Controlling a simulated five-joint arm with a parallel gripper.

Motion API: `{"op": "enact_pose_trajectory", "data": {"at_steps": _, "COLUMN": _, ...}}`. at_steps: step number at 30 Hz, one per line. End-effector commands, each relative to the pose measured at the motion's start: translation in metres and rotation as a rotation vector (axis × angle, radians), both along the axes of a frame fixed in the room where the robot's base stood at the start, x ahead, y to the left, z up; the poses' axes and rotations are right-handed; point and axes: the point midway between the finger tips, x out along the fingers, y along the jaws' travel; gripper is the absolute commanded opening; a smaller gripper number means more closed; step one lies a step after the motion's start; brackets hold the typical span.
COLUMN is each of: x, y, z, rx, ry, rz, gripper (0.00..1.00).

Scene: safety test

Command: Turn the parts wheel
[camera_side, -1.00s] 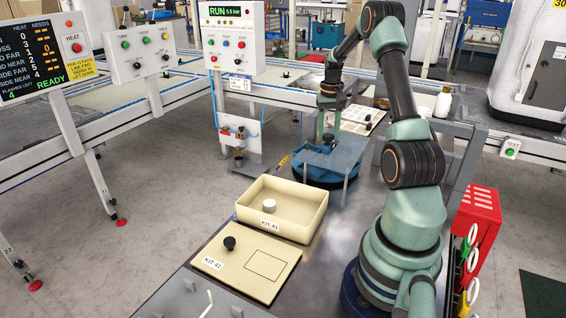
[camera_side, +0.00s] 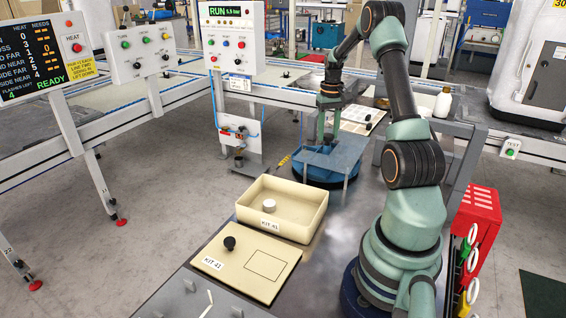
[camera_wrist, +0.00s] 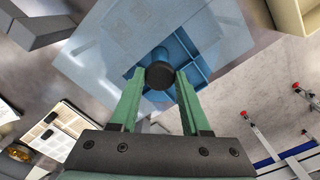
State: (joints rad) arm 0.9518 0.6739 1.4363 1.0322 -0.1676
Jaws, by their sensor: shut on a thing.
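The parts wheel (camera_side: 318,177) is a low blue round tray with divider walls, standing on the far part of the bench under a clear plate (camera_side: 334,156). In the wrist view, blue compartments (camera_wrist: 190,48) show beside the plate's edge. A black round knob (camera_wrist: 160,75) stands up at the wheel. My gripper (camera_side: 327,138) is over the wheel's far side, pointing down. In the wrist view, its two green fingers (camera_wrist: 160,80) are shut on the knob, one on each side. The lower part of the knob is hidden.
A cream bin (camera_side: 315,212) holding a white round part stands nearer, beside a cream lid (camera_side: 245,262) with a black knob. A red rack (camera_side: 482,225) stands at right.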

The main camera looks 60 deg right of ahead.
Motion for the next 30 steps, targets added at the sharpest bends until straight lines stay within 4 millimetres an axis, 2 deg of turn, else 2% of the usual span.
{"op": "enact_pose_trajectory", "data": {"at_steps": 5, "x": 0.001, "y": -0.001, "z": 0.003, "rx": -0.005, "ry": -0.004, "rz": -0.001, "gripper": 0.0}}
{"op": "enact_pose_trajectory", "data": {"at_steps": 6, "x": 0.001, "y": -0.001, "z": 0.003, "rx": -0.005, "ry": -0.004, "rz": -0.002, "gripper": 0.62}}
{"op": "enact_pose_trajectory", "data": {"at_steps": 7, "x": 0.0, "y": -0.001, "z": 0.002, "rx": -0.004, "ry": -0.003, "rz": -0.002, "gripper": 0.73}}
{"op": "enact_pose_trajectory", "data": {"at_steps": 8, "x": 0.0, "y": -0.001, "z": 0.002, "rx": -0.004, "ry": -0.003, "rz": -0.002, "gripper": 0.76}}
{"op": "enact_pose_trajectory", "data": {"at_steps": 16, "x": 0.0, "y": -0.001, "z": 0.001, "rx": -0.001, "ry": -0.001, "rz": -0.001, "gripper": 0.76}}
{"op": "enact_pose_trajectory", "data": {"at_steps": 20, "x": 0.0, "y": -0.001, "z": 0.007, "rx": -0.002, "ry": -0.002, "rz": -0.001, "gripper": 0.76}}
{"op": "enact_pose_trajectory", "data": {"at_steps": 23, "x": 0.001, "y": -0.001, "z": 0.02, "rx": -0.005, "ry": -0.004, "rz": -0.001, "gripper": 0.76}}
{"op": "enact_pose_trajectory", "data": {"at_steps": 30, "x": 0.001, "y": -0.001, "z": 0.069, "rx": -0.006, "ry": -0.005, "rz": -0.001, "gripper": 0.76}}
